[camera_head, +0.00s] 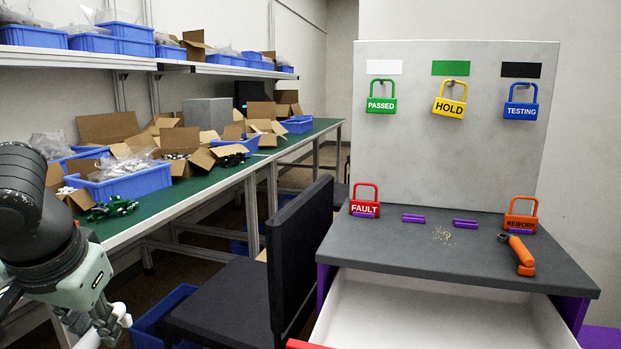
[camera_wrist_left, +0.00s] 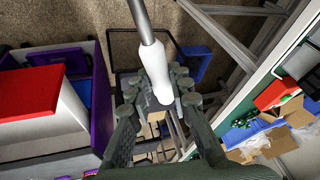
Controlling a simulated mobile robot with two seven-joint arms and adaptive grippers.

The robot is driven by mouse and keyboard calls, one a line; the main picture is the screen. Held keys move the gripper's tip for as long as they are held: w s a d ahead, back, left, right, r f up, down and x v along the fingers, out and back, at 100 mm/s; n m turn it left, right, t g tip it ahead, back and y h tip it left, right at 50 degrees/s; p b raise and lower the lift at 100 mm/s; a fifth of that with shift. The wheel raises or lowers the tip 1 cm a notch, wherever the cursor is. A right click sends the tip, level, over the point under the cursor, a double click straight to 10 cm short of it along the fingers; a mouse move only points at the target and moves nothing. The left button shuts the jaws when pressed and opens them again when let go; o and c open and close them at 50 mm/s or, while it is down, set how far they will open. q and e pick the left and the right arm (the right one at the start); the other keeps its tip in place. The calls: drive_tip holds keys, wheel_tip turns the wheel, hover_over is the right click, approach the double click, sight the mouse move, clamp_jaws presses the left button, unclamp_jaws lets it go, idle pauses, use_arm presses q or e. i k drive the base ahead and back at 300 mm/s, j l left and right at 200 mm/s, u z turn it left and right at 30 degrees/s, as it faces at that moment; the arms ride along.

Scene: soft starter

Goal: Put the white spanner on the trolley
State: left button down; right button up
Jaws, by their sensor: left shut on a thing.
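My left gripper (camera_head: 103,325) is at the lower left of the head view, beside the green bench. It is shut on the white spanner (camera_head: 122,312), of which only a small white part shows there. In the left wrist view the gripper (camera_wrist_left: 158,92) closes around the white handle of the spanner (camera_wrist_left: 155,62), whose grey metal shaft points up the picture. The grey-topped purple unit (camera_head: 400,240), which looks like the trolley, stands at the right, well apart from the gripper. My right gripper is not in view.
A black chair (camera_head: 300,260) stands between gripper and trolley. Padlocks, purple holders and an orange-handled tool (camera_head: 520,252) are on the trolley; its white drawer (camera_head: 430,310) is open. The green bench (camera_head: 225,172) holds boxes. The front middle of the trolley top is fairly clear.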

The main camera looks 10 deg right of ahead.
sight(527, 259)
drive_tip(key=z, duration=0.55)
drive_tip(key=j+z, duration=0.1)
drive_tip(key=z, duration=0.45)
drive_tip(key=j+z, duration=0.1)
drive_tip(key=z, duration=0.45)
drive_tip(key=j+z, duration=0.1)
drive_tip(key=z, duration=0.45)
drive_tip(key=j+z, duration=0.1)
drive_tip(key=z, duration=1)
drive_tip(key=j+z, duration=0.1)
drive_tip(key=z, duration=0.45)
drive_tip(key=k+z, duration=0.1)
drive_tip(key=z, duration=0.4)
drive_tip(key=k+z, duration=0.7)
drive_tip(key=z, duration=0.2)
drive_tip(key=k+z, duration=0.25)
drive_tip(key=u, duration=0.5)
drive_tip(key=k+j+u, duration=0.1)
drive_tip(key=u, duration=0.9)
drive_tip(key=j+u, duration=0.1)
drive_tip(key=u, duration=0.85)
drive_tip(key=j+u, duration=0.55)
drive_tip(key=k+l, duration=0.05)
